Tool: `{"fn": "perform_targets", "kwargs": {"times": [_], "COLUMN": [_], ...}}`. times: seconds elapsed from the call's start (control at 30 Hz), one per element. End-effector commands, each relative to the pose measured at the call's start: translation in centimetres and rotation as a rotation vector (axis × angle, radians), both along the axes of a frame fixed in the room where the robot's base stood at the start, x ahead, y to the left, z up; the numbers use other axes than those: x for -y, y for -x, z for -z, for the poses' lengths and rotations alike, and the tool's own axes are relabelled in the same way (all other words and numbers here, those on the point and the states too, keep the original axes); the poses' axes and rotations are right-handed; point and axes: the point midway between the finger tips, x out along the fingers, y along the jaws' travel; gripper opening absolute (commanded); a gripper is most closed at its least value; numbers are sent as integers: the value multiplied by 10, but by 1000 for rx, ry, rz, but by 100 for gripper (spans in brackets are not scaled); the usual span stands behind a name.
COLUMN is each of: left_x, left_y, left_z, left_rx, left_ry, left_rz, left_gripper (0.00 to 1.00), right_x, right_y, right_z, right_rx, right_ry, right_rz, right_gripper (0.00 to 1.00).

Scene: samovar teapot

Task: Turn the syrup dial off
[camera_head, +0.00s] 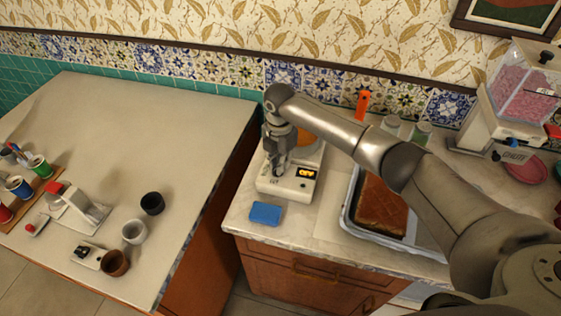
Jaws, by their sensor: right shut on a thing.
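A white syrup warmer (297,187) stands on the right counter, with a small lit display (305,173) on its front that appears to read OFF. My right arm reaches in from the right, and my right gripper (277,168) points down at the front left of the warmer, beside the display. It is shut on the syrup dial, which the fingers mostly hide. An orange vessel (306,138) on the warmer is partly hidden behind my arm. My left gripper is not in view.
A blue sponge (266,213) lies in front of the warmer. A tray (347,217) of brown cake is to its right, under my arm. Jars (423,131) and a pink-filled dispenser (520,85) stand further right. Cups (134,231) stand on the left counter.

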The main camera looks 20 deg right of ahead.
Motion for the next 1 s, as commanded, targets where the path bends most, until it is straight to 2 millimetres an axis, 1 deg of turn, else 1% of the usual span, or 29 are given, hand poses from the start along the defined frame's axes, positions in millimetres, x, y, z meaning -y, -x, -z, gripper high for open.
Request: {"fn": "perform_targets", "kwargs": {"times": [0.2, 0.5, 0.7, 1.0], "left_x": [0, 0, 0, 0], "left_y": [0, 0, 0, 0], "left_z": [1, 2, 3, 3], "left_rx": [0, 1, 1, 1], "left_ry": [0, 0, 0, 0], "left_rz": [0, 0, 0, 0], "left_gripper": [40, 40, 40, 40], "right_x": [-2, -3, -4, -4], "right_y": [-3, -4, -4, -4], "right_z": [-1, -2, -2, -2], "right_rx": [2, 3, 3, 3], "right_ry": [-2, -2, -2, -2], "right_rz": [-183, -357, -413, -435], "right_gripper": [0, 0, 0, 0]}}
